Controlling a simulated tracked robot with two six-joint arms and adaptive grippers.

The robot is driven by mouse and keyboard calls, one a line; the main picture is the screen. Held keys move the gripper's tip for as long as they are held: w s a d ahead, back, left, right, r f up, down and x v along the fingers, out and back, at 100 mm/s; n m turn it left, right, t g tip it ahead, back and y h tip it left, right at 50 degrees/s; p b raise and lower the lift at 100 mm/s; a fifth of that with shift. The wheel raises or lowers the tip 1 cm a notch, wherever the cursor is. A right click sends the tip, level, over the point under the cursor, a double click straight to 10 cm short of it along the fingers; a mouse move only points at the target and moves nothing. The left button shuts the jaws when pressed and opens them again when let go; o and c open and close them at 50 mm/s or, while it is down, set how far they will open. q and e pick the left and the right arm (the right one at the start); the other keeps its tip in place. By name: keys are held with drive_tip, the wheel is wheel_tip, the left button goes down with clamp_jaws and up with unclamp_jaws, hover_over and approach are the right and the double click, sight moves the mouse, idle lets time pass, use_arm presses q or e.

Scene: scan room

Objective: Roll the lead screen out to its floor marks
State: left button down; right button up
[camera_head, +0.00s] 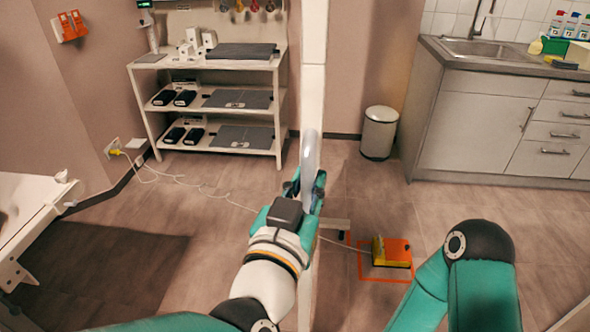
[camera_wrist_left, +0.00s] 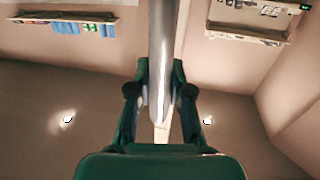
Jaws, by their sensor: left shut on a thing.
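The lead screen (camera_head: 314,70) stands upright in front of me, seen nearly edge-on as a tall white post. Its grey curved handle (camera_head: 309,158) faces me. My left gripper (camera_head: 306,188) is shut on this handle; the left wrist view shows the handle (camera_wrist_left: 161,45) between the fingers (camera_wrist_left: 160,95). A white foot (camera_head: 336,223) shows at the screen's right side. Orange floor marks (camera_head: 384,280) lie to the right of the screen, with a small piece near the foot. My right arm shows at lower right, its gripper out of the picture.
A yellow and orange box (camera_head: 391,252) stands within the orange outline. A pale cable (camera_head: 228,200) runs across the floor from the left wall socket towards it, passing behind the screen. A shelf rack (camera_head: 205,108), bin (camera_head: 379,133) and sink cabinet (camera_head: 480,125) stand at the back.

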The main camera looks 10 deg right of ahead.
use_arm(q)
drive_tip(key=shift+f, duration=0.1)
drive_tip(key=shift+s, duration=0.1)
drive_tip(key=c, duration=1.3)
unclamp_jaws()
drive_tip(key=shift+s, duration=0.1)
drive_tip(key=shift+o, duration=1.2)
drive_tip(key=shift+s+a, duration=0.1)
drive_tip(key=shift+s, duration=0.05)
approach(320, 108)
drive_tip(key=x, duration=0.4)
drive_tip(key=shift+w, duration=0.35)
